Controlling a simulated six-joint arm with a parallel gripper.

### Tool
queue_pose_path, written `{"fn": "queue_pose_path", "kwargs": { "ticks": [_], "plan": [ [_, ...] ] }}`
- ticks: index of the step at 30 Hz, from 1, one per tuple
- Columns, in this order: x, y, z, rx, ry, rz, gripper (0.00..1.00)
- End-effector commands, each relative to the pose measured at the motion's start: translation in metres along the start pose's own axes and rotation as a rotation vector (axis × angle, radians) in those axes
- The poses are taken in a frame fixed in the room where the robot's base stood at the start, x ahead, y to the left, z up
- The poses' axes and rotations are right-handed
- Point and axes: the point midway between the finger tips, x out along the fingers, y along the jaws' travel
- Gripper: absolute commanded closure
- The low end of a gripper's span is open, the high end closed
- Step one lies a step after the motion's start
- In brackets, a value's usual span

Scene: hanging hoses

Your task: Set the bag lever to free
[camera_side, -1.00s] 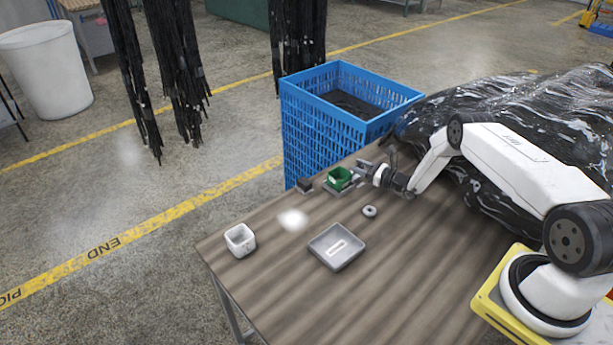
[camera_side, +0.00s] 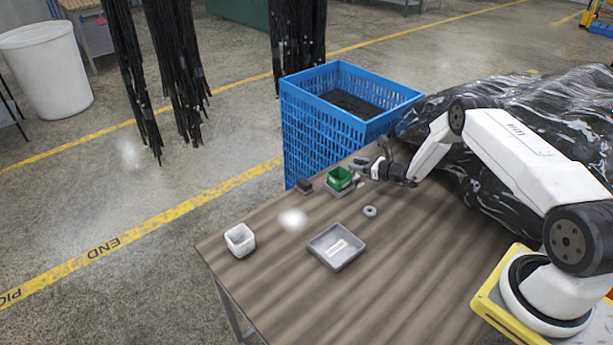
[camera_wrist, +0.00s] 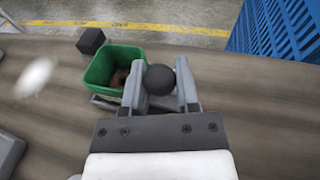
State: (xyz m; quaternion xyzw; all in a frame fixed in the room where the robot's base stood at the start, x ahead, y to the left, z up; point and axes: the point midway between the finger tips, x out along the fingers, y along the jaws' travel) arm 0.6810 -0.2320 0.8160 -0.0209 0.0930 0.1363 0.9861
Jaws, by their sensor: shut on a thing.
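A black ball-shaped knob (camera_wrist: 160,80) sits between the two grey fingers of my gripper (camera_wrist: 161,90) in the wrist view. The fingers are shut on it. I take it as the knob of the bag lever; its stem and base are hidden below it and the fingers. In the side view my gripper (camera_side: 363,166) is at the table's far edge, just right of a green bin (camera_side: 339,177). The knob is too small to make out there, and the lever's setting cannot be read.
The green bin holds something brown and stands close beside my left finger. A small black block (camera_side: 305,184), a grey ring (camera_side: 370,211), a grey tray (camera_side: 350,258) and a white cup (camera_side: 240,240) are on the table. A blue crate (camera_side: 310,135) stands behind.

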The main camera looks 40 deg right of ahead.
Motion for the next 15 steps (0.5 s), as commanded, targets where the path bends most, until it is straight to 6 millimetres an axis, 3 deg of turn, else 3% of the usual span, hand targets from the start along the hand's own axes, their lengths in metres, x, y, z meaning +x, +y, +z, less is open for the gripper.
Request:
{"fn": "queue_pose_path", "kwargs": {
  "ticks": [15],
  "plan": [
    [0.0103, -0.0025, 0.0037, 0.053, 0.198, 0.011, 1.00]
  ]
}}
